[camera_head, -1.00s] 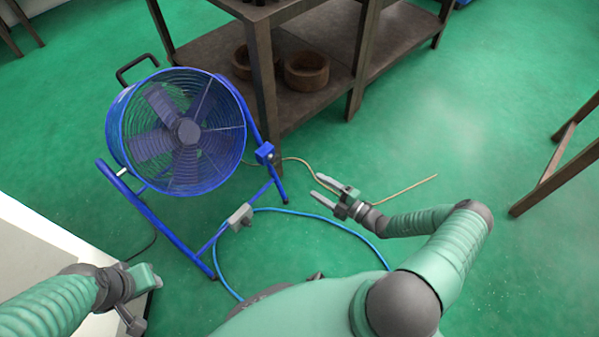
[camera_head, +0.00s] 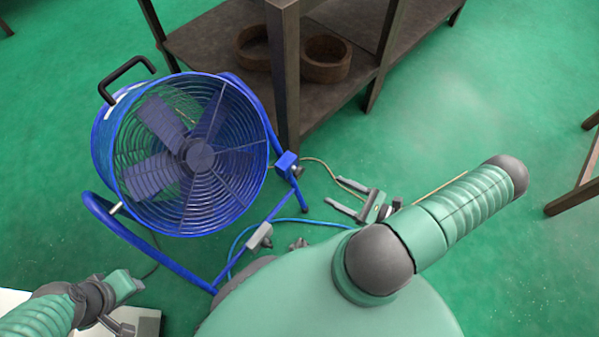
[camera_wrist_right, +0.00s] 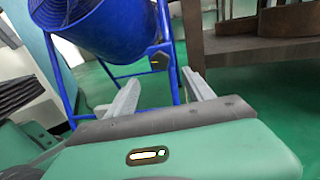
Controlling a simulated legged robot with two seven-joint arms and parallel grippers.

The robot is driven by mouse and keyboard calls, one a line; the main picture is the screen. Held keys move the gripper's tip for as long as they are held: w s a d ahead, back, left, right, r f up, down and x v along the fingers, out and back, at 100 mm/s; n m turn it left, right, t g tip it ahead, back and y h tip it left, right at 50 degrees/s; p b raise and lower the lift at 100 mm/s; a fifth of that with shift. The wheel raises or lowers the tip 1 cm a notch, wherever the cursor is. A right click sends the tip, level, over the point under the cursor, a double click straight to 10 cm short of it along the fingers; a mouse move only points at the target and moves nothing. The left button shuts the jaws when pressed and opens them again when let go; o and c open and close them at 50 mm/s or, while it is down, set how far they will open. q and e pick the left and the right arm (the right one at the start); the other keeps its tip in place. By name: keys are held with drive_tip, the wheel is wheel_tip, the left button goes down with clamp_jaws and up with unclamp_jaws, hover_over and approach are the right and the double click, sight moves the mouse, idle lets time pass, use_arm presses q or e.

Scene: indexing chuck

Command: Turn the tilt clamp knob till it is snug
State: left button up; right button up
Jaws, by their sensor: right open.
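The blue drum fan (camera_head: 185,155) stands on a blue tubular frame at the left of the head view. A blue clamp block (camera_head: 286,162) with a small dark knob (camera_head: 298,171) sits on the frame's right upright. In the right wrist view the dark knob (camera_wrist_right: 158,61) shows beyond the fingers, roughly between them. My right gripper (camera_head: 336,194) is open and empty, right of the knob and apart from it. Its two fingers also show in the wrist view (camera_wrist_right: 160,82). My left gripper (camera_head: 122,325) is low at the left, away from the fan; its jaws are unclear.
A dark shelf table (camera_head: 287,90) with round brown bowls (camera_head: 325,60) stands behind the fan, one leg close to the clamp. A grey box (camera_head: 259,236) is on the frame's lower bar. A blue hose (camera_head: 310,221) and a tan cable lie on the green floor.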

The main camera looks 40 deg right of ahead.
drive_tip(key=b+x, duration=0.4)
drive_tip(key=x, duration=0.8)
drive_tip(key=shift+w+f, duration=0.1)
drive_tip(key=shift+f, duration=0.05)
clamp_jaws()
drive_tip(key=shift+m+p, duration=0.5)
drive_tip(key=shift+p, duration=0.25)
unclamp_jaws()
